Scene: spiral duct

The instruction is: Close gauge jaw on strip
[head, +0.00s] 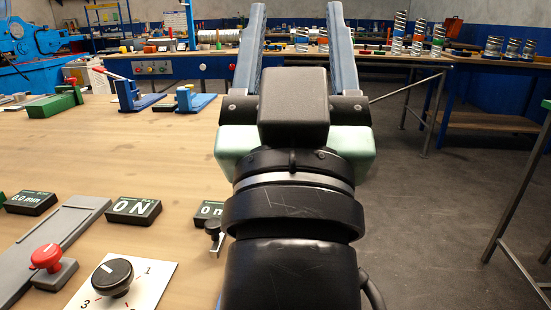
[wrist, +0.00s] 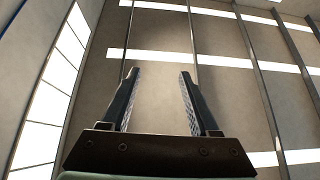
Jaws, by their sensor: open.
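My gripper (head: 294,10) points up and away in the head view, raised at the right edge of the wooden table. Its two fingers are wide apart with nothing between them. The wrist view also shows my gripper (wrist: 160,72) open and empty. At the lower left of the head view, a grey flat device (head: 62,235) with a red knob (head: 46,257) lies on the table, cut off by the frame. A small metal lever piece (head: 213,234) stands beside my arm, partly hidden. I cannot tell which is the gauge jaw, and no strip is clearly seen.
Displays reading 0.0 mm (head: 31,202) and 0 N (head: 133,210) sit near a black dial (head: 113,277). Blue and green fixtures (head: 135,97) stand farther back. The middle of the wooden table (head: 110,150) is clear.

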